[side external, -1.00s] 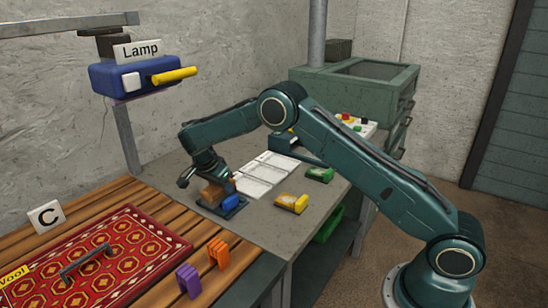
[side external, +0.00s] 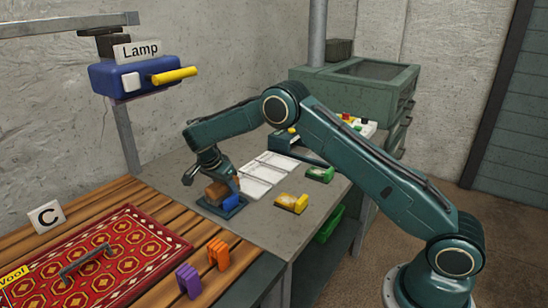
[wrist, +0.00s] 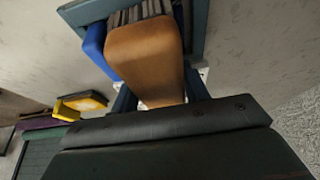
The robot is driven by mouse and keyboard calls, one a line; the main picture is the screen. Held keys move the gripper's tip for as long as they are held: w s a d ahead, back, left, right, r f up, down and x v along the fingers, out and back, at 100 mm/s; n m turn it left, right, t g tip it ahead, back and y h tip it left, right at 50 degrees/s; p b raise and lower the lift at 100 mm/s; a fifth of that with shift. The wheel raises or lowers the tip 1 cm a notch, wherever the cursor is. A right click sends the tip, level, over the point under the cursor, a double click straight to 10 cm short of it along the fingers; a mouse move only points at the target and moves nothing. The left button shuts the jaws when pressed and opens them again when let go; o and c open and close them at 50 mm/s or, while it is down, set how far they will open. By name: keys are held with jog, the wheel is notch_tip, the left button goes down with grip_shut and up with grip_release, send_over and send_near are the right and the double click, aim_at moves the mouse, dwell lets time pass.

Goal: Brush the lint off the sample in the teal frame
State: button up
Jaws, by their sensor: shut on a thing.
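My gripper (side external: 201,172) is shut on a brown wooden block-like tool (side external: 216,190), probably a brush. In the wrist view, my fingers (wrist: 160,92) flank the brown tool (wrist: 145,45), and grey ribbed material shows at its far end.
Pale panels (side external: 270,168) lie behind the tray. Yellow (side external: 291,203) and green (side external: 319,174) blocks stand to its right. A red rug (side external: 108,256) with a handle lies on the slatted bench, near purple (side external: 189,281) and orange (side external: 218,254) clips. The front tabletop is bare.

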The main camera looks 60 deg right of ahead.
aim_at(215, 187)
jog(key=shift+a+r, duration=0.1)
jog(key=shift+a, duration=0.65)
jog(key=shift+a, duration=1.1)
jog(key=shift+d, duration=0.1)
jog(key=shift+d+f, duration=0.2)
jog(key=shift+d, duration=0.85)
jog(key=shift+d, duration=0.1)
jog(key=shift+d, duration=1.05)
jog(key=shift+a+r, duration=0.1)
jog(key=shift+a, duration=0.05)
jog(key=shift+a+r, duration=0.15)
jog(key=shift+a, duration=0.9)
